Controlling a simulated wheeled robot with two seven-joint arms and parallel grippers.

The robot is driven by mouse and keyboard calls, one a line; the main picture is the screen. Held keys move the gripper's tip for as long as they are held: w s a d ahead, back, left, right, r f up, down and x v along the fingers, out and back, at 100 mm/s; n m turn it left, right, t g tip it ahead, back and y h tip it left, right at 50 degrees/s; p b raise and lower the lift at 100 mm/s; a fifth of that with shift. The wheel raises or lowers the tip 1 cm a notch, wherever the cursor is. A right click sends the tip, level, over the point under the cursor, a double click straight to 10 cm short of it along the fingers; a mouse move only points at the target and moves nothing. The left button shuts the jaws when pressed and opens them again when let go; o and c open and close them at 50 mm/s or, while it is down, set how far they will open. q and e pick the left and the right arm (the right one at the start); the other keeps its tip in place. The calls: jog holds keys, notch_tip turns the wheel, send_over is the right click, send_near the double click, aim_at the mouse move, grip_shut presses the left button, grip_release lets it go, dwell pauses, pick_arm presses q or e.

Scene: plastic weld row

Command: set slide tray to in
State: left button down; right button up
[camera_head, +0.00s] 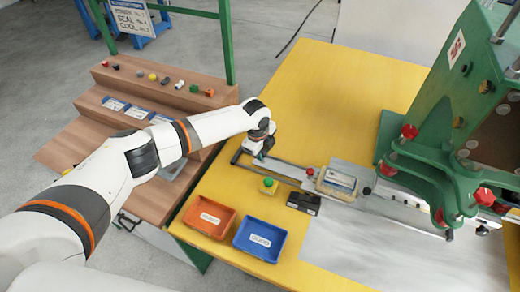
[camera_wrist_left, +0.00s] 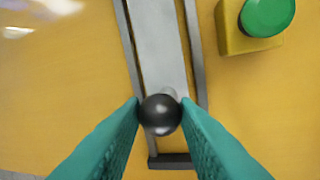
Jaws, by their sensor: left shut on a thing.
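The slide tray (camera_head: 337,194) is a light tray with a pale piece in it, on a metal slide that runs across the yellow table toward the green machine. The slide's grey bar (camera_wrist_left: 160,45) lies between two rails in the left wrist view and has a round black knob (camera_wrist_left: 161,114) at its near end. My left gripper (camera_head: 262,153) is at the left end of the rails. In the left wrist view its teal fingers (camera_wrist_left: 160,112) are shut on the knob, one on each side. In the head view the gripper hides the knob. My right gripper is not in view.
A green button on a yellow box (camera_head: 268,186) stands beside the rails, with a small black box (camera_head: 304,202) near it. An orange bin (camera_head: 209,217) and a blue bin (camera_head: 260,237) sit at the front edge. The green machine (camera_head: 440,150) stands at the right.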

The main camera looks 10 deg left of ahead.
aim_at(313, 171)
pick_arm(q)
jog(key=s+d, duration=0.1)
jog(key=d, duration=0.4)
jog(key=s+d+b, duration=0.1)
jog(key=d, duration=0.5)
jog(key=s+d, duration=0.1)
jog(key=d, duration=0.4)
jog(key=shift+s+d+b, duration=0.1)
jog(key=shift+d+b, duration=0.1)
jog(key=shift+b, duration=0.2)
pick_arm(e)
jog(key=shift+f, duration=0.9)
pick_arm(q)
jog(key=c, duration=1.1)
grip_release()
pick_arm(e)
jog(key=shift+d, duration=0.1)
pick_arm(q)
jog(key=shift+r, duration=0.15)
jog(key=r, duration=0.4)
jog(key=s+r, duration=0.1)
jog(key=r, duration=0.2)
jog(key=s+a+r, duration=0.1)
jog(key=r, duration=0.3)
jog(key=shift+s+r+b, duration=0.1)
jog(key=shift+r+b, duration=0.2)
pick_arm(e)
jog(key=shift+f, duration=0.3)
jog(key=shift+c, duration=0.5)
